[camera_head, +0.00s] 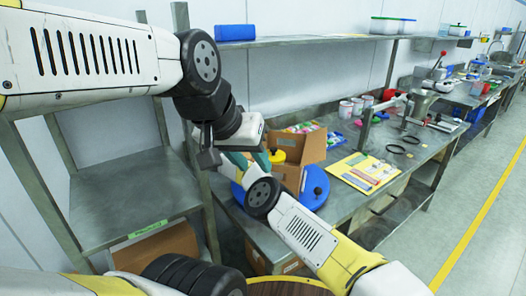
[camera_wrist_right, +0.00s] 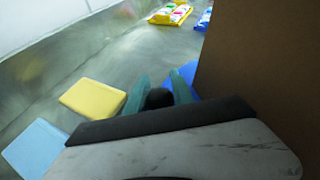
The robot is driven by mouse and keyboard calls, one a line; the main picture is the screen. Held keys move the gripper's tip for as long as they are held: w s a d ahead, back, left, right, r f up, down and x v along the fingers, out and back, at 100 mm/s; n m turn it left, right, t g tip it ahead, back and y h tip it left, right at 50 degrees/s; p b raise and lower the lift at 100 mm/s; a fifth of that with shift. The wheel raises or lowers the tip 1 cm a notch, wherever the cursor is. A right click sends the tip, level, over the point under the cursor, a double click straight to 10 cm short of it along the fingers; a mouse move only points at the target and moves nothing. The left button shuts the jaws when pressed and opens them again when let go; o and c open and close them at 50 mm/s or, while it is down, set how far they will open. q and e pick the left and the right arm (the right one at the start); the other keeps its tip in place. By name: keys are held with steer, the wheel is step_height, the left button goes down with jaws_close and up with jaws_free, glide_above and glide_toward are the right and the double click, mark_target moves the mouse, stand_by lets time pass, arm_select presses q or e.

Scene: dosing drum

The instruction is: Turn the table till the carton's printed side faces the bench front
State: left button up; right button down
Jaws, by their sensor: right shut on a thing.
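The brown carton (camera_head: 307,150) stands open-topped on the blue turntable (camera_head: 315,184), which sits on the bench. The visible carton sides look plain; I see no print on them. A dark knob shows on the turntable's right part. My left gripper (camera_head: 251,161) is beside the carton's left, teal fingers apart, seemingly empty. My right gripper (camera_wrist_right: 158,92) is shut on a dark round knob (camera_wrist_right: 158,99) over the blue rim, close to the carton wall (camera_wrist_right: 260,60). In the head view, my arms hide the right fingers and the turntable's left part.
A yellow round piece (camera_head: 277,156) is left of the carton. A yellow board (camera_head: 362,173) with printed strips lies to its right. Pots (camera_head: 346,109) and a clamp-like stand (camera_head: 380,110) are behind. A shelf (camera_head: 310,42) runs above.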

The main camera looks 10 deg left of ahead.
steer(key=shift+d+f, duration=0.1)
steer(key=shift+f, duration=0.05)
stand_by(0.4)
steer(key=c, duration=1.1)
jaws_free()
steer(key=shift+s+a+r, duration=0.35)
steer(key=shift+s+r, duration=0.05)
steer(key=shift+s, duration=0.05)
steer(key=shift+s+r, duration=0.25)
steer(key=shift+s, duration=0.35)
steer(key=shift+v, duration=2.6)
steer(key=shift+f, duration=0.1)
